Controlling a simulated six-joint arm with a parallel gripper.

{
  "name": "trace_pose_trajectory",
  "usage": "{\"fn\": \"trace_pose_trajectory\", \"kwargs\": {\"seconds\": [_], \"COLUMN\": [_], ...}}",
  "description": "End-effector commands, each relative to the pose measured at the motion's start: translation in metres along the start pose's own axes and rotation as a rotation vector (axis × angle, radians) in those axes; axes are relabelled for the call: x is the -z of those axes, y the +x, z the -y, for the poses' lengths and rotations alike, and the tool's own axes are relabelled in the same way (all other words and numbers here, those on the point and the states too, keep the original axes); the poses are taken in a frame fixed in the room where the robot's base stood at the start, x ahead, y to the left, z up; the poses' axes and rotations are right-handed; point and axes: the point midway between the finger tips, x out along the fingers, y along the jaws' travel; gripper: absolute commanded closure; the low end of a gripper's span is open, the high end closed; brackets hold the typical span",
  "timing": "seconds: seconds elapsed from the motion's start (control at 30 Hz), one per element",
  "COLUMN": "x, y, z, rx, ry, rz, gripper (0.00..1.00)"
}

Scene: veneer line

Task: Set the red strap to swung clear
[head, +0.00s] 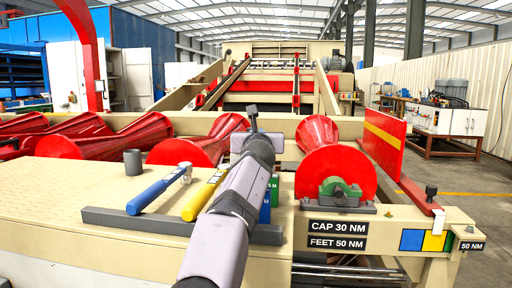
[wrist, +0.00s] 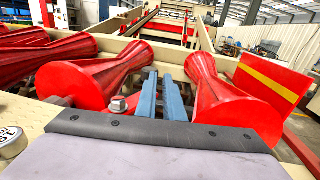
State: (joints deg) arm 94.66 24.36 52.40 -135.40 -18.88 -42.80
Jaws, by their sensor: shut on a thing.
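A narrow red strap (head: 419,195) lies along the right end of the beige frame in the head view, below the red guard plate. I cannot tell how the strap is fastened. My gripper (head: 253,118) is over the middle of the machine, well left of the strap and apart from it. In the wrist view its two bluish fingers (wrist: 161,95) point ahead with a narrow gap between them. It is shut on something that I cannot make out.
A blue-handled tool (head: 157,191) and a yellow-handled tool (head: 203,196) lie on a dark rack (head: 135,221) left of my arm. Red rollers (head: 322,142) stand behind. A green bearing cap (head: 340,189) and the red guard plate (head: 384,141) lie between my gripper and the strap.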

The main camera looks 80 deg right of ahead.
Motion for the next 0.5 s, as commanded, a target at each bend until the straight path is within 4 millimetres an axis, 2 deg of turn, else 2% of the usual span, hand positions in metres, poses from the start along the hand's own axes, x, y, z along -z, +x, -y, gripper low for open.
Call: {"fn": "trace_pose_trajectory", "kwargs": {"seconds": [0.03,0.07,0.5], "x": [0.002,0.002,-0.007], "y": [0.003,0.003,0.017], "z": [0.009,0.009,0.001], "rx": [-0.003,-0.016,-0.388], "ry": [0.0,0.0,-0.004], "rz": [0.004,0.003,-0.002], "gripper": [1.0,1.0,1.0]}}
